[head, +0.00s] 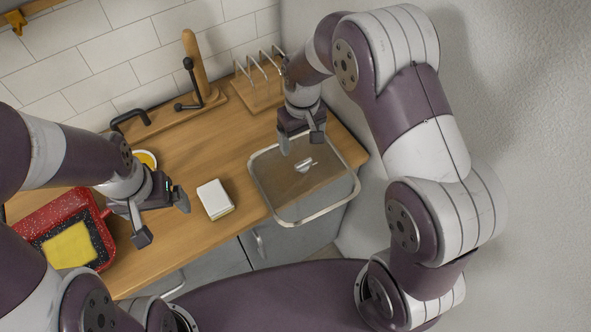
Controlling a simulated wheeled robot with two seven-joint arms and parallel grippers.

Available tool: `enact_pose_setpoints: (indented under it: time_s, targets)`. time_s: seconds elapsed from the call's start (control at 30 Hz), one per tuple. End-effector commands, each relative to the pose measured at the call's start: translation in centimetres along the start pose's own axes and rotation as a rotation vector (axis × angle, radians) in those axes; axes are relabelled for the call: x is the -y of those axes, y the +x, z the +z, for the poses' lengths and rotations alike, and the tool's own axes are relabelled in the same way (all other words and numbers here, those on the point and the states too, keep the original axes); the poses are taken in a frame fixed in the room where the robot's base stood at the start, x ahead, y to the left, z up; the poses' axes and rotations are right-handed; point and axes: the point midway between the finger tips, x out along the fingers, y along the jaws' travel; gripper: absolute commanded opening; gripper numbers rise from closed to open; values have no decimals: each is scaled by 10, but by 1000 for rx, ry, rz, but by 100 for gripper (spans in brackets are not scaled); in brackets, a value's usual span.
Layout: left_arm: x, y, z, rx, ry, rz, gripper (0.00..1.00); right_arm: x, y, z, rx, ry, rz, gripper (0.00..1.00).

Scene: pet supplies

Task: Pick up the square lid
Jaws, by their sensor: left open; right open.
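The square lid (306,188) has a shiny metal rim, a see-through panel and a small metal handle. It lies at the right end of the wooden counter, its near part past the front edge. My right gripper (301,143) is open and empty above the far side of the lid, just behind the handle in the picture. I cannot tell how high it is above the lid. My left gripper (164,220) is open and empty over the left part of the counter, well apart from the lid.
A white block (214,199) lies between my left gripper and the lid. A red tray (101,226) holding a yellow piece (69,246) is at far left. A wooden rack (256,91) and a wooden stand (195,65) stand at the back. A wall borders the right.

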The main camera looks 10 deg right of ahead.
Motion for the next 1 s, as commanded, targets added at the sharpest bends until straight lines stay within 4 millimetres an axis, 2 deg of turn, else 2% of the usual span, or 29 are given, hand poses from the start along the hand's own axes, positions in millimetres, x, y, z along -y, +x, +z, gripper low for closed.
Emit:
enact_pose_setpoints:
  time_s: [0.1,0.23,0.4,0.5,0.77,1.0]
  targets:
    - [0,-9,-1,0,0,0,94,0,22,1,3,1,0,83]
    - [0,-13,-2,0,0,0,94,0,36,1,2,1,0,83]
    - [0,-34,-4,0,0,0,94,-2,64,8,4,2,-1,83]
    - [0,-34,-4,0,0,0,94,-2,82,6,1,2,0,83]
    - [0,-32,-4,0,0,0,94,-2,88,6,-2,2,0,83]
    - [0,-32,-4,0,0,0,94,-2,88,6,-2,2,0,5]
